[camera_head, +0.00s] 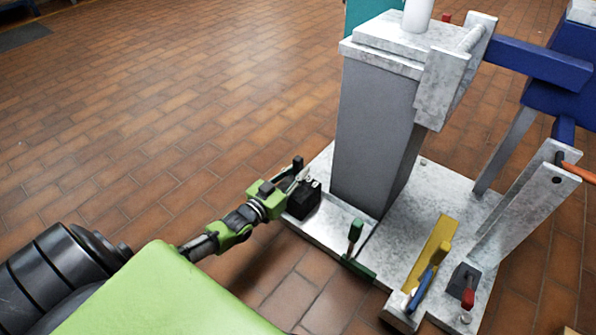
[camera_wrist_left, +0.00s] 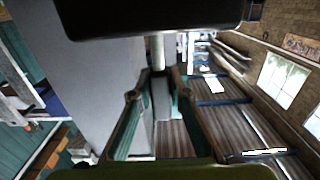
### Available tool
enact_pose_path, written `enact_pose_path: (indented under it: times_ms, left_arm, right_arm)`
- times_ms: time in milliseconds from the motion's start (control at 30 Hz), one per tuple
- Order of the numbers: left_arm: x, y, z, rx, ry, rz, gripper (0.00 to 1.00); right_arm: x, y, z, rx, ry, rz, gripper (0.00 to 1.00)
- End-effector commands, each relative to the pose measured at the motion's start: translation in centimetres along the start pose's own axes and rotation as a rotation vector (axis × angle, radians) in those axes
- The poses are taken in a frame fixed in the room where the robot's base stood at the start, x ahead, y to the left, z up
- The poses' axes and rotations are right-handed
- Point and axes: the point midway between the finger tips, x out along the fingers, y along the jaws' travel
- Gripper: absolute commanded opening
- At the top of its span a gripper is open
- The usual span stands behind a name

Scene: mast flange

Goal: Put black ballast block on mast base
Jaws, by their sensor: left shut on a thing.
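The black ballast block (camera_head: 303,204) is a dark cube with a light metal handle on top, at the near left edge of the mast base in the head view. The mast base (camera_head: 440,192) is a mottled light grey plate under a tall grey column. My green left gripper (camera_head: 297,180) comes in from the left and is shut on the block's handle. I cannot tell whether the block touches the plate or hangs just above it. In the left wrist view a dark shape, apparently the block (camera_wrist_left: 150,18), fills the top. My right gripper is not in view.
The grey column (camera_head: 372,135) rises close to the right of the block. A green-handled clamp (camera_head: 355,238), a yellow block (camera_head: 430,255) and a red-handled clamp (camera_head: 467,288) sit along the near side. Brick floor (camera_head: 180,120) lies open at left.

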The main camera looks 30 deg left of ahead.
Motion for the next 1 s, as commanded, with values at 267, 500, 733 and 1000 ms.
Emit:
enact_pose_path:
  times_ms: [267,500,733,1000]
  left_arm:
    - [0.0,0.0,0.1,-0.001,-0.002,0.000,0.34]
    - [0.0,0.0,0.0,-0.001,-0.002,0.000,0.34]
    - [-1.9,0.0,-0.2,-0.002,-0.005,-0.001,0.34]
    - [-7.5,0.0,-0.4,-0.002,-0.006,-0.001,0.34]
  right_arm:
    - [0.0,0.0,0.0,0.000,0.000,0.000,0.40]
    - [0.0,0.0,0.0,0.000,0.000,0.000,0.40]
    - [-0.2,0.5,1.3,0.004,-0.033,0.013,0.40]
    - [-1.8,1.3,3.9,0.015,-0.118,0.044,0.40]
